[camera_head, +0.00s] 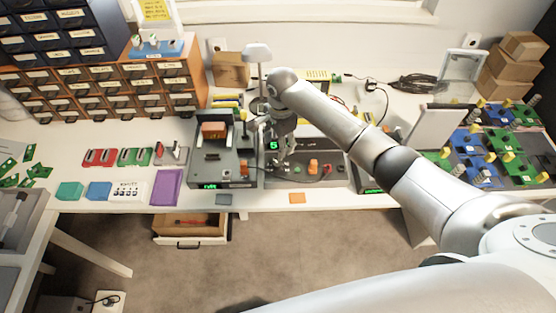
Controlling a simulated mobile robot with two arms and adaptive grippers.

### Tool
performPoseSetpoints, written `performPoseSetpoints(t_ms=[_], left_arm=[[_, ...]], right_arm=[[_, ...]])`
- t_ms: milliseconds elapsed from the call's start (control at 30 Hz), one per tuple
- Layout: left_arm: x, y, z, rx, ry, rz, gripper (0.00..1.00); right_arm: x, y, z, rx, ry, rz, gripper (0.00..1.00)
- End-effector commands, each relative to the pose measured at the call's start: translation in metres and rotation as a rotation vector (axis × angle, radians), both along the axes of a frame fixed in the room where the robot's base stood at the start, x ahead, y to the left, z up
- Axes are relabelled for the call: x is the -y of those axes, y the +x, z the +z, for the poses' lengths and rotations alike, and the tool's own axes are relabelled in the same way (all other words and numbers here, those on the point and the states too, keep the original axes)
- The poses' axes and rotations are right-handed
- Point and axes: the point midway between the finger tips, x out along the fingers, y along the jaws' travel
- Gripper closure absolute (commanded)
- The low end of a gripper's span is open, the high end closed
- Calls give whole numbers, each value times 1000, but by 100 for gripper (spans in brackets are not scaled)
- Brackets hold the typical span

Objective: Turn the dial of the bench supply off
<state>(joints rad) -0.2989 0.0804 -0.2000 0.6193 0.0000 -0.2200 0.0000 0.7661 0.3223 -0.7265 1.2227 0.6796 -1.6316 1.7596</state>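A dark grey bench unit (325,178) that looks like the bench supply stands at the middle of the bench. A green lit digit (273,145) shows beside my gripper. The unit's face has an orange knob-like part (313,166) and small buttons; I cannot tell for sure which part is the dial. My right arm reaches in from the right, and its gripper (281,163) points down over the left part of this unit, left of the orange part. The gripper hides some of the panel. Its fingers are too small to tell open from shut, or touching from apart. My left gripper is out of view.
A dark device (205,172) with a brown block stands just left. Another device with a green display (371,190) is right, partly behind my arm. Drawer cabinets (105,90) stand back left, circuit boards (480,145) right. An open drawer (190,228) juts out below the front edge.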

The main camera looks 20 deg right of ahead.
Motion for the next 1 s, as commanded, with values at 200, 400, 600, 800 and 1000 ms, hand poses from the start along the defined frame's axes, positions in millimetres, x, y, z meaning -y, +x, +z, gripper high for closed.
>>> performPoseSetpoints(t_ms=[200, 400, 600, 800, 1000], left_arm=[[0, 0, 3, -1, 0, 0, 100], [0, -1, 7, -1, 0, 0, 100], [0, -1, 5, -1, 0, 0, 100], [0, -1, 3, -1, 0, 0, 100], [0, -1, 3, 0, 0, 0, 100]], right_arm=[[1, 1, -19, -6, -3, -15, 49], [1, 3, -56, -4, -4, -14, 49], [-1, 5, -86, -3, -1, -12, 49], [-1, 6, -103, -2, -1, -11, 49], [-1, 6, -107, -1, -2, -10, 49]])
